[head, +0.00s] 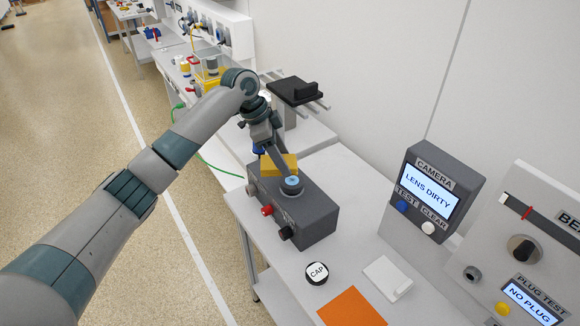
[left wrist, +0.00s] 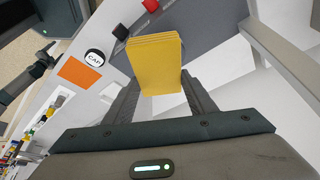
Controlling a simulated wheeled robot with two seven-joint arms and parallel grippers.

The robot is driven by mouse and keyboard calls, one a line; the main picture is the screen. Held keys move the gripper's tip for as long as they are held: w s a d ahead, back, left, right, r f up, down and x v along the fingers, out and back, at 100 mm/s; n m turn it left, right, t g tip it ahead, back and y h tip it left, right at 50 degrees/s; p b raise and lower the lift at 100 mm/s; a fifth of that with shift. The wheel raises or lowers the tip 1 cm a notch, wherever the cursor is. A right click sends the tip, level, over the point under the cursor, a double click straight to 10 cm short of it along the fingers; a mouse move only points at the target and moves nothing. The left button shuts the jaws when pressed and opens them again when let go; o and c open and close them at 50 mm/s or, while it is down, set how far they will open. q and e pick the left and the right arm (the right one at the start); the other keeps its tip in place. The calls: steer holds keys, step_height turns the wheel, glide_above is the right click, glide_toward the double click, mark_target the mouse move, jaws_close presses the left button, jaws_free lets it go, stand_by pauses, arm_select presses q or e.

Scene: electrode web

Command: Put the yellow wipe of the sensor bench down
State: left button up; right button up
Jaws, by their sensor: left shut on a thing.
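The yellow wipe (head: 279,164) is a folded yellow block over the far end of the grey box with a blue-topped post. In the left wrist view the wipe (left wrist: 155,62) stands up between my fingers. My left gripper (head: 277,153) is shut on it; its two dark fingers (left wrist: 158,98) also show in the left wrist view. I cannot tell whether the wipe touches the box. My right gripper is not seen.
The grey box (head: 300,208) has red and black knobs on its front. A round CAP (head: 317,273), an orange sheet (head: 351,308) and a white block (head: 387,278) lie on the bench (head: 262,228). The camera unit (head: 430,196) reads LENS DIRTY. A black-topped stand (head: 294,91) is behind.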

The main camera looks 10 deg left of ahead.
mark_target(275, 168)
arm_select(q)
steer(key=shift+s+a+n+t+b, duration=0.4)
steer(key=shift+s+n+b, duration=0.2)
steer(key=shift+n, duration=0.3)
steer(key=s+n+b, duration=0.1)
steer(key=n, duration=0.1)
steer(key=shift+s+a+n+t+y+b, duration=0.3)
steer(key=shift+s+a+t+y+b, duration=0.05)
steer(key=shift+s+t+y+b, duration=0.05)
steer(key=s+a+f+n+t+y+b, duration=0.1)
steer(key=s+a+f+n+b, duration=0.1)
steer(key=s+n, duration=0.3)
steer(key=s+a+f+n+y+b, duration=0.1)
steer(key=s+f+n+y+b, duration=0.1)
steer(key=s+n+b, duration=0.3)
steer(key=shift+s+a+f+n+t+y, duration=0.35)
steer(key=shift+s+f, duration=0.35)
steer(key=shift+s, duration=1.6)
